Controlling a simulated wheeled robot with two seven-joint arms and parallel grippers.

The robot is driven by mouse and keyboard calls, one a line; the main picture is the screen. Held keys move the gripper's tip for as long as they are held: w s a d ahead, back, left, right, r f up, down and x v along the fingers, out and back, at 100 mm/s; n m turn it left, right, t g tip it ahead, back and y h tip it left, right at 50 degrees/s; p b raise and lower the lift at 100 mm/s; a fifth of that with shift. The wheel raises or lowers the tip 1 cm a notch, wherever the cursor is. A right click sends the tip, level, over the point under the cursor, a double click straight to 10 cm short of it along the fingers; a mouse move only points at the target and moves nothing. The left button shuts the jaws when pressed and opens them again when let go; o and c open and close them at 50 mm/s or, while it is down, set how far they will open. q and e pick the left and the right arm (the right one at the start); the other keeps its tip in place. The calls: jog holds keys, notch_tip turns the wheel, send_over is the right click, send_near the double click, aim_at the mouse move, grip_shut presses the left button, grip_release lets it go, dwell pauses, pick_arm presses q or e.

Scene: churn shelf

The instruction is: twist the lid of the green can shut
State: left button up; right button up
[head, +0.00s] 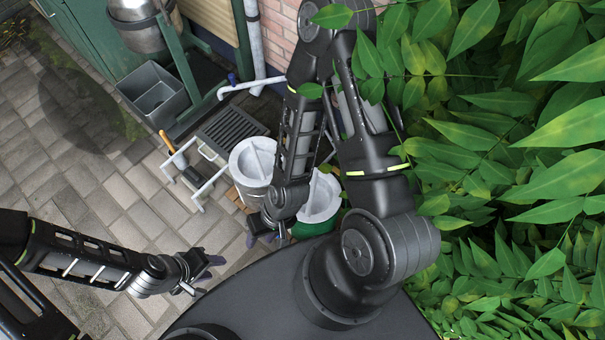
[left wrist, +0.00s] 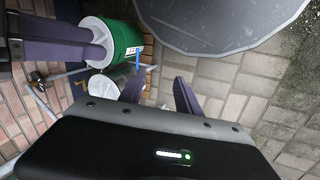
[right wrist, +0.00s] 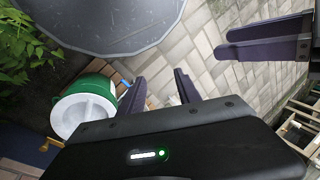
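I cannot tell how far the lid is turned. My right gripper (head: 263,238) is open and empty beside the can, apart from the lid. My left gripper (head: 204,275) is open and empty, further left over the paving.
A grey-white can (head: 252,178) stands just left of the green can. A drain grate (head: 231,131), white pipe frame (head: 198,190) and grey bin (head: 155,94) lie beyond. Leafy plants (head: 500,150) crowd the right. The paving (head: 130,190) at left is mostly clear.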

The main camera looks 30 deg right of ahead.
jog(key=m+h+b, duration=0.4)
jog(key=m+b, duration=0.3)
jog(key=b, duration=2.1)
send_over(314, 184)
jog(key=shift+g, duration=0.4)
jog(key=f, duration=1.9)
jog(key=shift+a+f, duration=0.25)
jog(key=shift+d+r, duration=0.2)
jog(key=shift+d, duration=0.05)
pick_arm(q)
notch_tip(314, 184, down, 28)
jog(key=w+a, duration=0.1)
jog(key=shift+w+a, duration=0.3)
pick_arm(e)
jog(key=shift+f+b, duration=1.5)
jog(key=shift+f, duration=2.45)
pick_arm(q)
jog(key=f, duration=0.3)
jog(key=shift+w+a+t, duration=0.1)
jog(key=shift+w+t, duration=0.2)
